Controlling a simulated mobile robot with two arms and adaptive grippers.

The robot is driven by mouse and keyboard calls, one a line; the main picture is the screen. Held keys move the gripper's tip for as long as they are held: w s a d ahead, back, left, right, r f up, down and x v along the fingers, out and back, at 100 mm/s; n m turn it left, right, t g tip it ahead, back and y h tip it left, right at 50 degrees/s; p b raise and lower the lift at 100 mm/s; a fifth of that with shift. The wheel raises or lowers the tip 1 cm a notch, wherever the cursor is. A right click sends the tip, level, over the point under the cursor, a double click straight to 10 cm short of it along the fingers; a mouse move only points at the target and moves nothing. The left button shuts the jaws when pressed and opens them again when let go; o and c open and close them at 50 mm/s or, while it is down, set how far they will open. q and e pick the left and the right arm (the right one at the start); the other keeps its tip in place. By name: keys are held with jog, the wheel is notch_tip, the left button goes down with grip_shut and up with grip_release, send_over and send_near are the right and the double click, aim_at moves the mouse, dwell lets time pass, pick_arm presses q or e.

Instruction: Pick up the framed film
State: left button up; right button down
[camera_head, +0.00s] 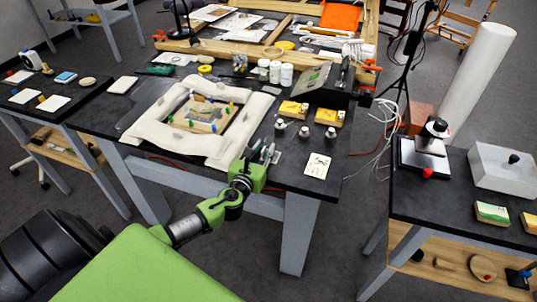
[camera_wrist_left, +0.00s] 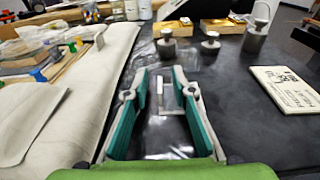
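What looks like the framed film (camera_wrist_left: 172,108) is a small pale, angular frame with a thin upright tab. It lies on the black table between and just beyond my left fingers in the left wrist view; glossy patches around it may be clear film. In the head view it is a small pale shape (camera_head: 276,157), partly hidden by the gripper. My left gripper (camera_wrist_left: 159,72) has its teal fingers apart, with nothing clasped between them. In the head view this gripper (camera_head: 263,151) is over the table's front edge, right of the white padded frame. My right gripper is in neither view.
The white padded border (camera_head: 235,148) surrounds a wooden piece (camera_head: 203,112) at left. Metal weights (camera_head: 304,132) and yellow boxes (camera_head: 291,108) stand behind. A printed white card (camera_head: 317,165) lies right of the gripper. Bare black table lies between.

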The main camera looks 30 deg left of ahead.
pick_arm(q)
grip_shut()
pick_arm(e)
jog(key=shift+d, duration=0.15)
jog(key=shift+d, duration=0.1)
pick_arm(q)
jog(key=shift+r, duration=0.1)
jog(key=shift+r, duration=0.55)
jog(key=r, duration=0.1)
jog(key=r+p, duration=0.1)
jog(key=shift+s+r, duration=0.25)
jog(key=shift+r, duration=0.1)
jog(key=s+a+r, duration=0.1)
jog(key=s+r, duration=0.8)
jog(key=s, duration=0.4)
jog(key=shift+s+a, duration=0.25)
jog(key=shift+a, duration=0.1)
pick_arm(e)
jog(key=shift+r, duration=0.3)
